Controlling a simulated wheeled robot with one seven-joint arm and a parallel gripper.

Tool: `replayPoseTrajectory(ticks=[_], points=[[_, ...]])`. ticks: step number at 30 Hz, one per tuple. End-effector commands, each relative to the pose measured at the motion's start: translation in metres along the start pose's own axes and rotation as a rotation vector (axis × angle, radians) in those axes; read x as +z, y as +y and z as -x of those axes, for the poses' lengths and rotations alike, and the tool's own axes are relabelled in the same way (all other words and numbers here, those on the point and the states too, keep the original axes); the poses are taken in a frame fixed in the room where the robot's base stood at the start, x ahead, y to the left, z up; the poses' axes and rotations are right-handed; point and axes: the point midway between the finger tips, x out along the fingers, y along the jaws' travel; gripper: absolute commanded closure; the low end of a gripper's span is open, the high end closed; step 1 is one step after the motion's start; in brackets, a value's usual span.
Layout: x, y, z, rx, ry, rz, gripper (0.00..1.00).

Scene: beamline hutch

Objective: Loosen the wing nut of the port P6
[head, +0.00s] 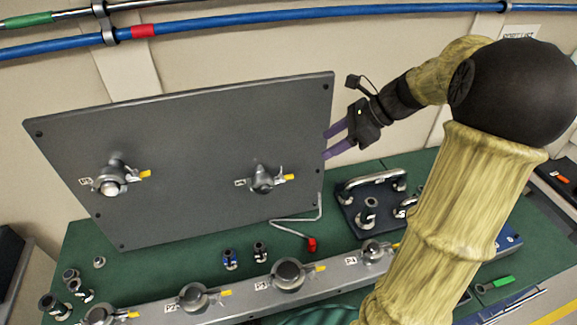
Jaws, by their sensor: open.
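An upright grey panel (190,130) carries two clamped ports, a left one (111,184) and a right one (263,181). Each has a small white label on its left, too small to read surely, so I cannot tell which is P6. A yellow-tipped piece sticks out to the right of each clamp, on the left port (145,174) and on the right port (289,178). My gripper (328,144) is open and empty, its purple fingers pointing left by the panel's right edge. It is apart from both clamps.
A grey rail with several clamped ports (288,274) runs along the front of the green table (160,265). A red-tipped bent tool (311,244) lies between panel and rail. A dark plate with metal handles (376,203) stands right. Loose fittings (68,292) lie front left.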

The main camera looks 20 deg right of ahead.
Motion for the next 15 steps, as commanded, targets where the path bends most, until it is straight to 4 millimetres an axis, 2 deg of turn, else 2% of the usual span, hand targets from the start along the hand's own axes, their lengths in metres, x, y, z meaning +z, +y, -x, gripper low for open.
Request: replayPoseTrajectory(ticks=[3,15], points=[[0.003,0.001,-0.023,0.008,-0.003,0.003,0.44],[0.003,0.002,-0.094,0.009,-0.003,0.004,0.44]])
